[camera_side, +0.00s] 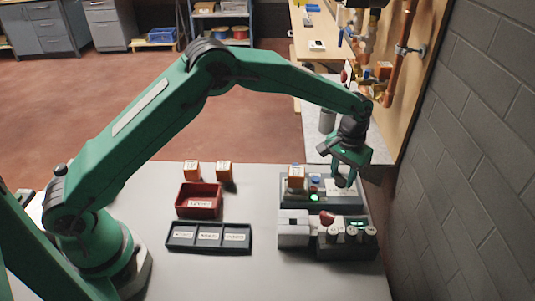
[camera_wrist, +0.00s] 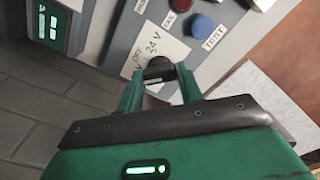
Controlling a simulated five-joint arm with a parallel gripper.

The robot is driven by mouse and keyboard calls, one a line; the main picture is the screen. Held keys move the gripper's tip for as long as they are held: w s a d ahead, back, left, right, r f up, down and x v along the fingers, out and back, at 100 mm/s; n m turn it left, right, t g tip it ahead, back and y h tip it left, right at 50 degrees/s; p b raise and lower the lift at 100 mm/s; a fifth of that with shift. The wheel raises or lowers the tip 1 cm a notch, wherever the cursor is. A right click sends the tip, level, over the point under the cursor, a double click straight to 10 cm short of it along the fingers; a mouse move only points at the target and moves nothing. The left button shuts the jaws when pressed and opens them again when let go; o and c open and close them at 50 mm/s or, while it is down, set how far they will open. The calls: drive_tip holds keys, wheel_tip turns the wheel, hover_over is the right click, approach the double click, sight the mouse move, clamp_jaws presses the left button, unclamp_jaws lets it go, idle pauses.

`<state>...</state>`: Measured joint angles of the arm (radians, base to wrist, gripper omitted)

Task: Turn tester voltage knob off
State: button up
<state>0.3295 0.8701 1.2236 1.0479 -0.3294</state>
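The tester (camera_side: 350,201) is a grey box with a sloped panel at the right of the bench. In the wrist view its black voltage knob (camera_wrist: 158,68) sits by a white label (camera_wrist: 160,38) reading "OFF", "24 V" and a partly hidden "V". My gripper (camera_wrist: 160,78) points down at the panel, one green finger on each side of the knob. The fingertips are at or very near its sides; I cannot tell whether they press on it. In the side view my gripper (camera_side: 345,182) is over the tester's right part and hides the knob. Its setting is unclear.
An orange block (camera_side: 296,178) stands at the tester's left part. A grey device with a lit display (camera_side: 357,222) is in front. A red bin (camera_side: 198,201) and dark labelled tray (camera_side: 208,249) lie left.

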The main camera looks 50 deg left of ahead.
drive_tip(key=shift+c, duration=1.1)
drive_tip(key=shift+m, duration=0.4)
drive_tip(key=m, duration=0.4)
drive_tip(key=shift+r, duration=0.1)
drive_tip(key=shift+m, duration=2)
drive_tip(key=shift+w, duration=0.1)
drive_tip(key=o, duration=1)
